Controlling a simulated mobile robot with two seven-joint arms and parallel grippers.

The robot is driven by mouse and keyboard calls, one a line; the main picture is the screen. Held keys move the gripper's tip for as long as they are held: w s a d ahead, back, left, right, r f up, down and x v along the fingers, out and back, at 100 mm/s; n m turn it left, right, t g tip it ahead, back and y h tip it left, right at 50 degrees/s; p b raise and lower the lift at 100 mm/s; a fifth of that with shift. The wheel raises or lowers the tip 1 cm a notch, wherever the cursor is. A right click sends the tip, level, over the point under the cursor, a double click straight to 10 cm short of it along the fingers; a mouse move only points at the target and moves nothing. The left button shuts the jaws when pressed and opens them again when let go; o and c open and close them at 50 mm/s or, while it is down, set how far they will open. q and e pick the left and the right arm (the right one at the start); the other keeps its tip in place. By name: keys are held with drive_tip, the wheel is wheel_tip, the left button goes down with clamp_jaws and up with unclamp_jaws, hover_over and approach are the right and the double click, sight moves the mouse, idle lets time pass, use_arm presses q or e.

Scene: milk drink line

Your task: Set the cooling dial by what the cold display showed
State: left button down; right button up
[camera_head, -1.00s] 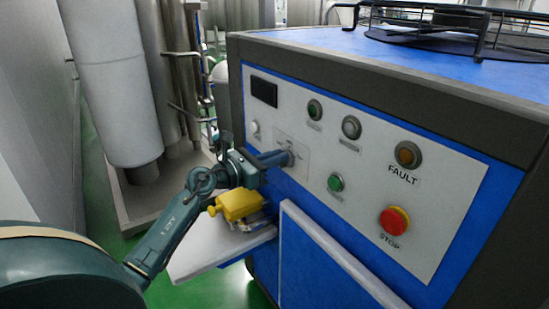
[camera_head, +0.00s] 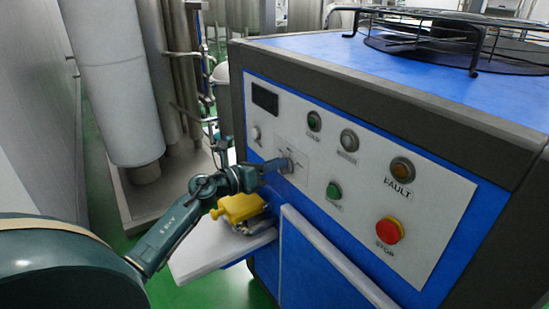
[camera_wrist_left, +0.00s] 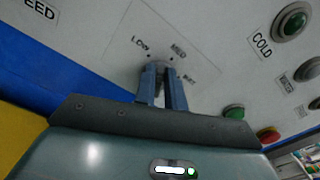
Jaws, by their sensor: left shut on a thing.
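The cooling dial (camera_wrist_left: 160,68) is a small grey knob on the white panel, mostly hidden by my fingers. Printed marks LOW, MED and a third blurred word surround it. My left gripper (camera_head: 281,165) reaches it from the left. In the left wrist view its two blue fingers (camera_wrist_left: 163,80) are shut on the dial. Which mark the dial points to cannot be told. The dark display (camera_head: 264,98) at the panel's upper left shows no readable figures. My right gripper is not in view.
A yellow object (camera_head: 238,207) lies on a white shelf (camera_head: 205,257) below my gripper.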

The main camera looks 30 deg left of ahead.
use_arm(q)
drive_tip(key=shift+w+a+f+n+p, duration=0.15)
drive_tip(key=shift+n+p, duration=0.8)
drive_tip(key=shift+n, duration=0.75)
drive_tip(key=shift+s+a+f+n+p, duration=0.15)
drive_tip(key=shift+n+p, duration=0.8)
drive_tip(key=shift+n, duration=0.75)
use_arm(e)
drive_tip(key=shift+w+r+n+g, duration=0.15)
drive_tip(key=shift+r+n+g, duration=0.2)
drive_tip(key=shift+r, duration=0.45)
use_arm(q)
drive_tip(key=shift+w, duration=0.1)
drive_tip(key=c, duration=1.5)
unclamp_jaws()
drive_tip(key=shift+o, duration=0.2)
drive_tip(key=b+v, duration=0.1)
drive_tip(key=v, duration=1.2)
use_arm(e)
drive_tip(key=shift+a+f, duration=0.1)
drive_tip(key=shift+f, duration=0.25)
